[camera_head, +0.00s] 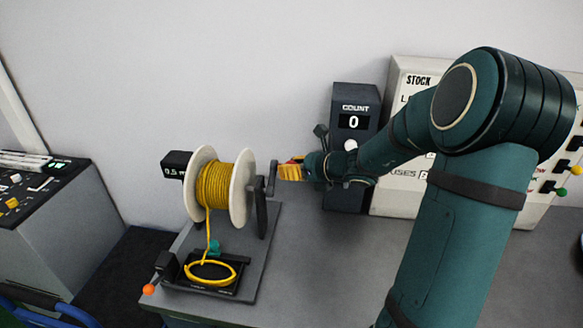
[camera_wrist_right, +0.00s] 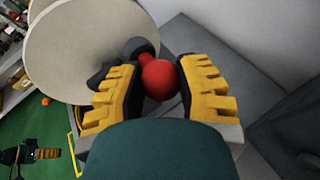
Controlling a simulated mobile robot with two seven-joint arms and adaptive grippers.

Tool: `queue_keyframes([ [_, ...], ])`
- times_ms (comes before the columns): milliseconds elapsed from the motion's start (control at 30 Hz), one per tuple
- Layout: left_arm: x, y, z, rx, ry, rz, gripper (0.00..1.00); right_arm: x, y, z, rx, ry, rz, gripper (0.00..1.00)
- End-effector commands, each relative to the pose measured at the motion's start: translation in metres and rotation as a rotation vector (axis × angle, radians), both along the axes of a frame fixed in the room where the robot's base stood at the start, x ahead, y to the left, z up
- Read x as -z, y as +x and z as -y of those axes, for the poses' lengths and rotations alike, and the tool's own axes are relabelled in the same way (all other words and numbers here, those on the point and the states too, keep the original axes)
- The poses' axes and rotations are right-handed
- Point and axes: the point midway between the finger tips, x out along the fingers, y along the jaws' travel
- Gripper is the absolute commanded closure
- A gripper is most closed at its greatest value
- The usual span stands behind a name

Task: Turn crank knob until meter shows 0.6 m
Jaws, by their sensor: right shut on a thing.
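A spool (camera_head: 217,186) wound with yellow cord stands on a grey base, with a pale flange on each side. A dark crank arm (camera_head: 271,180) is on its right side. My right gripper (camera_head: 285,171) is at the crank and shut on its knob. In the right wrist view the red round crank knob (camera_wrist_right: 160,79) sits between the yellow-padded fingers, in front of the pale flange (camera_wrist_right: 80,45). A black meter (camera_head: 176,165) behind the spool shows text that looks like "0.5 m", partly hidden by the flange.
Yellow cord lies coiled in a black tray (camera_head: 210,291) below the spool. An orange-knobbed lever (camera_head: 149,289) is at the tray's left. A count box (camera_head: 354,122) reading 0 and a stock board (camera_head: 404,78) stand behind my right arm. A console (camera_head: 32,210) is at left.

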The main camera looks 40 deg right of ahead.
Motion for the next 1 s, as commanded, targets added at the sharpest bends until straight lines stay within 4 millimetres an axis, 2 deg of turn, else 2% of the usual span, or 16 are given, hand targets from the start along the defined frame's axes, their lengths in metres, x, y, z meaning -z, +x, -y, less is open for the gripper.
queue_keyframes([
  [500,0.018,0.0,0.0,0.0,0.0,0.0,0.48,0.026,0.005,0.006,-0.004,0.002,-0.006,1.0],
  [1000,0.023,0.0,0.0,0.0,0.0,0.0,0.48,0.03,0.007,0.007,-0.005,0.002,-0.003,1.0],
])
